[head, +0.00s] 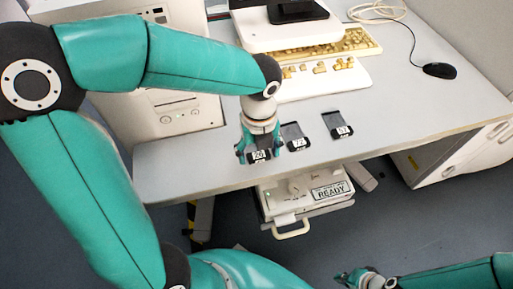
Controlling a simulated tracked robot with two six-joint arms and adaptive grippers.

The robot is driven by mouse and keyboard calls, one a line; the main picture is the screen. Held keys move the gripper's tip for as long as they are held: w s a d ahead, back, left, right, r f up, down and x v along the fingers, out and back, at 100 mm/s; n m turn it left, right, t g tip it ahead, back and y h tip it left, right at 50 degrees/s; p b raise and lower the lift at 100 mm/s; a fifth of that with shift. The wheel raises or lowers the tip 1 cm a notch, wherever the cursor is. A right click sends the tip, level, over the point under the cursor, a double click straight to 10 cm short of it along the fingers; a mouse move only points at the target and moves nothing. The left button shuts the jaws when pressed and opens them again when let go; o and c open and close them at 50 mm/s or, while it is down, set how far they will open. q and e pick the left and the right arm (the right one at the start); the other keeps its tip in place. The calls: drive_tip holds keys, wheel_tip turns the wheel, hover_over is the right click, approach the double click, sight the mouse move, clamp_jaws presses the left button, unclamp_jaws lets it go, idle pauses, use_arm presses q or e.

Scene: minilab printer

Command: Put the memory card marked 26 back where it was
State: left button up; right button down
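The memory card marked 26 (259,157) is at the front edge of the grey desk, with its label facing up. My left gripper (259,152) points down over this card, with its fingers on either side of it. The gripper hides the card's back part. I cannot tell whether the fingers touch the card or whether it is lifted. A card marked 72 (295,138) lies just right of it, and a third card (338,125), its number hard to read, lies further right. My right gripper (348,278) is low at the bottom right, away from the desk, and holds nothing I can see.
A white device labelled READY (305,190) with a handle sits under the desk's front edge (400,148). A keyboard (330,72) and monitor stand (290,25) are behind the cards. A beige computer tower (175,115) is left, a black mouse (439,70) right.

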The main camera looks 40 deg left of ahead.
sight(259, 154)
idle(0.3)
use_arm(q)
wheel_tip(259, 154, up, 12)
drive_tip(key=p, duration=0.3)
drive_tip(key=shift+r, duration=0.15)
idle(0.5)
